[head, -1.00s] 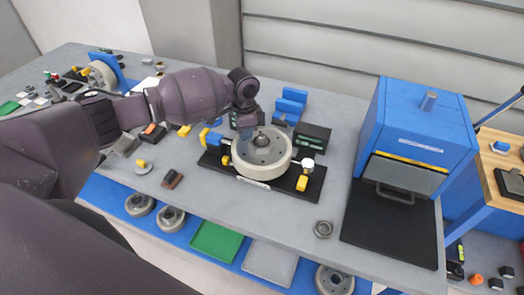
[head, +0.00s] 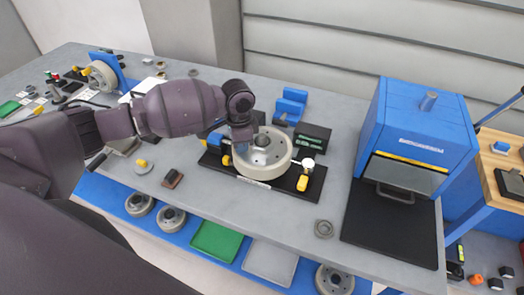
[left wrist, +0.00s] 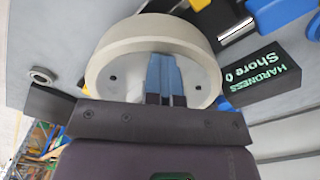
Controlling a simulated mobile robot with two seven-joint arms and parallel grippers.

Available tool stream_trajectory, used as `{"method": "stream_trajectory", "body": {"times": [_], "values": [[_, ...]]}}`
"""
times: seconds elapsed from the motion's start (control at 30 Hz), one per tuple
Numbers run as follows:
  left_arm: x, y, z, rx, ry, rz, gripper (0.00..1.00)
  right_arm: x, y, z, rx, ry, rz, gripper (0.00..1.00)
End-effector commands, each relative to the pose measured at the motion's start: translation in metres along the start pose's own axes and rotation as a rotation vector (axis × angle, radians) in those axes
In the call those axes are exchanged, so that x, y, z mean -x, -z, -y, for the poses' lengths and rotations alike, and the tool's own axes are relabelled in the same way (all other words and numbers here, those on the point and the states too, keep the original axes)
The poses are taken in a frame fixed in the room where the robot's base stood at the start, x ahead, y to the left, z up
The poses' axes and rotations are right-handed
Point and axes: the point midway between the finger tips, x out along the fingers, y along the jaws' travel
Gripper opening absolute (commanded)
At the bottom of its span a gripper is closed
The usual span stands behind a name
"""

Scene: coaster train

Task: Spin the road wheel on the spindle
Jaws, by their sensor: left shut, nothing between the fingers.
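The road wheel (head: 268,169), a pale thick ring with a grey hub, lies flat on the spindle (head: 262,141) of a black base (head: 312,188). Its cream rim (left wrist: 112,52) fills the upper middle of the left wrist view. I cannot tell whether the fingertips touch the wheel. My right gripper is not in view.
A hardness tester box (head: 312,138), also in the left wrist view (left wrist: 262,75), stands behind the wheel. A yellow-handled part (head: 303,181) sits on the base's right end. A grey ring (head: 324,228) lies near the front edge.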

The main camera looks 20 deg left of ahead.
Motion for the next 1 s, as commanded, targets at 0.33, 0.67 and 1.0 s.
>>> {"method": "stream_trajectory", "body": {"times": [0.33, 0.67, 1.0], "values": [[-0.003, 0.006, -0.029, -0.005, -0.009, 0.003, 0.00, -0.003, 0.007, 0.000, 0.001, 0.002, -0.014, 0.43], [0.000, 0.021, -0.043, -0.006, -0.007, -0.001, 0.00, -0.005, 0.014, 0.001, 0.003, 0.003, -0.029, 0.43], [0.002, 0.034, -0.051, -0.003, -0.004, -0.002, 0.00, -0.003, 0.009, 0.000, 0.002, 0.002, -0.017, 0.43]]}}
